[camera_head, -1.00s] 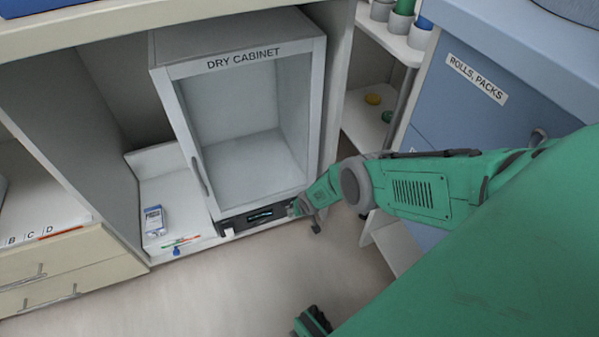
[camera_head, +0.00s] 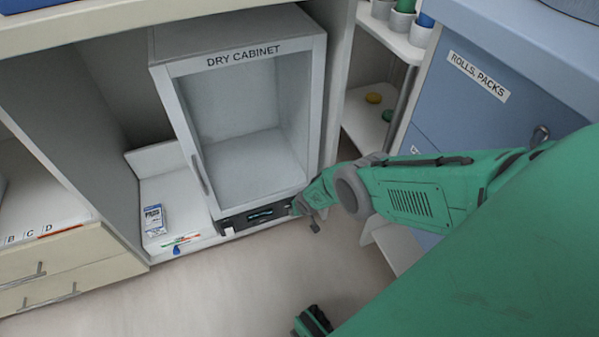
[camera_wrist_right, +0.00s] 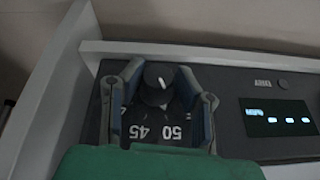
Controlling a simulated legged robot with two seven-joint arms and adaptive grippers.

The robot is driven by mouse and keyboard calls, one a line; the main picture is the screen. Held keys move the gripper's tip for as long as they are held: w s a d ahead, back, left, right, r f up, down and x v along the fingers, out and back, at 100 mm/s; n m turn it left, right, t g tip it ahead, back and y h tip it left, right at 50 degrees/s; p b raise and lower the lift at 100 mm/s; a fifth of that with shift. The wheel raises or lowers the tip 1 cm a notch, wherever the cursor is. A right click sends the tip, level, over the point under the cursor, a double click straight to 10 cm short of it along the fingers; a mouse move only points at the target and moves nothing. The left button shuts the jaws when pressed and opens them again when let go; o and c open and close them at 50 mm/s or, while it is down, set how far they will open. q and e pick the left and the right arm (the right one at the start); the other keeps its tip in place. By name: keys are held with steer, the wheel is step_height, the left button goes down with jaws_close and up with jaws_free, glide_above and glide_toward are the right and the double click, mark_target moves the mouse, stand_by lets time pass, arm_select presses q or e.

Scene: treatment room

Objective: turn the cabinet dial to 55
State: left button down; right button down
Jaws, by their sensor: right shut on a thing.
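The dry cabinet (camera_head: 242,55) stands in the lower bay, with a black control panel (camera_head: 236,219) along its bottom front. The dark dial (camera_wrist_right: 155,84) with a white pointer line is on this panel in the right wrist view. The numbers 45 and 50 show on the gripper side of the dial; other marks are hidden. My right gripper (camera_wrist_right: 160,92) has its fingers on both sides of the dial and is shut on it. In the head view my right gripper (camera_head: 302,205) covers the panel's right end.
A lit display (camera_wrist_right: 275,118) and a small round button (camera_wrist_right: 283,84) sit beside the dial; the digits are unreadable. A white-blue box (camera_head: 154,220) and pens (camera_head: 178,243) lie left of the cabinet. A blue drawer unit (camera_head: 445,105) stands right. Floor in front is clear.

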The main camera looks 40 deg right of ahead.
steer(key=shift+s+d+f+h, duration=0.15)
steer(key=shift+s+f+h, duration=0.15)
steer(key=shift+s, duration=0.15)
steer(key=shift+w+r, duration=0.15)
steer(key=shift+w, duration=0.05)
steer(key=c, duration=1.2)
jaws_free()
steer(key=shift+w+r, duration=0.1)
steer(key=shift+w, duration=0.05)
steer(key=shift+a+r, duration=0.15)
steer(key=shift+a, duration=0.15)
steer(key=shift+a+r, duration=0.2)
steer(key=shift+r, duration=0.1)
steer(key=shift+d+v, duration=0.1)
steer(key=shift+v, duration=2.65)
steer(key=shift+d+v, duration=0.15)
steer(key=shift+v, duration=2.55)
